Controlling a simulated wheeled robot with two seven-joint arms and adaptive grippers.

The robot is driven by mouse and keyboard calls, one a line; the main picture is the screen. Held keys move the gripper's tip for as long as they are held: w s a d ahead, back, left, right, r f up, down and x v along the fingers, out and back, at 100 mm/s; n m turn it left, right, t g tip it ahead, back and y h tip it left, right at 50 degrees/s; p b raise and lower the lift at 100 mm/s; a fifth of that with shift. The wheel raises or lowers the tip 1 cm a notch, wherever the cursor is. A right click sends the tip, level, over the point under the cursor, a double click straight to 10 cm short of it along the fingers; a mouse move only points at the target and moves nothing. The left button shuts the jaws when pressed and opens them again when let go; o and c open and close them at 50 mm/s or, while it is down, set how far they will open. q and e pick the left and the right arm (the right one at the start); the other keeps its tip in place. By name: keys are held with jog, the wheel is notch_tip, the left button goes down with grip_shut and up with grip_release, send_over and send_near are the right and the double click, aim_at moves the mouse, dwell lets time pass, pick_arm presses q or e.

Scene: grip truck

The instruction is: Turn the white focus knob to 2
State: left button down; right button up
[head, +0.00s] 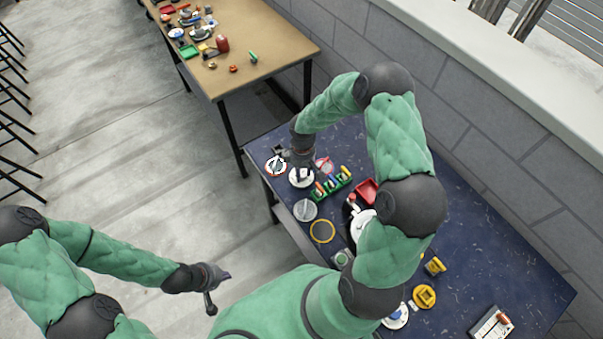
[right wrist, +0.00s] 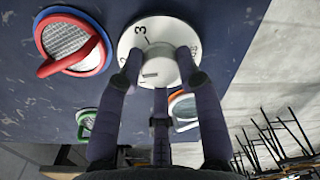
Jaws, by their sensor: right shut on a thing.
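The white focus knob (right wrist: 160,68) stands on a round white dial plate (right wrist: 160,28) in the right wrist view. A digit 3 shows near the plate's upper left, with other small markings beside it and partly covered lettering on the right. A short dark mark shows on the knob's face. My right gripper (right wrist: 157,85) is shut on the knob, with its fingers around it. In the head view the white dial plate (head: 300,178) sits near the blue table's far left end, with my right gripper (head: 302,160) over it. My left gripper (head: 212,292) hangs over the floor, away from the table.
A red and blue ring with a red handle (right wrist: 72,42) is beside the dial. A green rack (head: 332,187), a grey disc (head: 305,210), a yellow ring (head: 322,231) and a red tray (head: 364,192) stand close by on the blue table (head: 480,235). A brown table (head: 265,30) is further back.

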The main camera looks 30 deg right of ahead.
aim_at(302, 172)
jog(key=shift+m+b, duration=0.3)
jog(key=shift+m, duration=0.4)
jog(key=o, duration=1.1)
jog(key=shift+o, duration=0.2)
jog(key=shift+r, duration=0.15)
notch_tip(302, 172, up, 12)
jog(key=shift+w+d, duration=0.15)
jog(key=shift+d, duration=0.05)
jog(key=shift+f, duration=0.25)
